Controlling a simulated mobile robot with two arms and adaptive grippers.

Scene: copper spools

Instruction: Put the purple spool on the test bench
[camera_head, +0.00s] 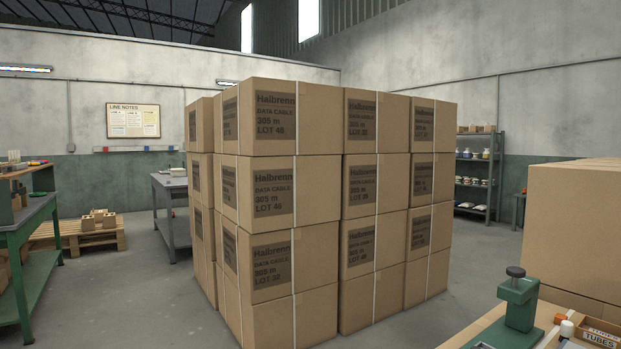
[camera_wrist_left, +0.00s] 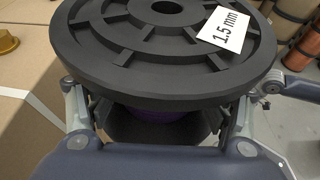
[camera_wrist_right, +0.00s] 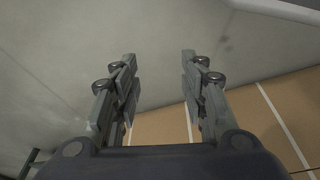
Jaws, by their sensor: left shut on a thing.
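The purple spool (camera_wrist_left: 155,115) is in the left wrist view. Its round black flange (camera_wrist_left: 110,75) faces the camera and has a white "1.5 mm" tag. A little purple winding shows under the flange. My left gripper (camera_wrist_left: 158,128) is shut on the spool below the flange, and the flange hides most of the grip. My right gripper (camera_wrist_right: 160,75) is open, with nothing between its fingers in the right wrist view. Neither gripper shows in the head view. Several benches show there, and I cannot tell which is the test bench.
A tall stack of cable cartons (camera_head: 290,180) blocks the middle. A green bench (camera_head: 30,212) stands left, a grey table (camera_head: 170,182) behind the stack. A wooden worktop (camera_head: 480,330) with a green device (camera_head: 515,310) is front right. Copper-coloured spools (camera_wrist_left: 303,45) show beside the held spool.

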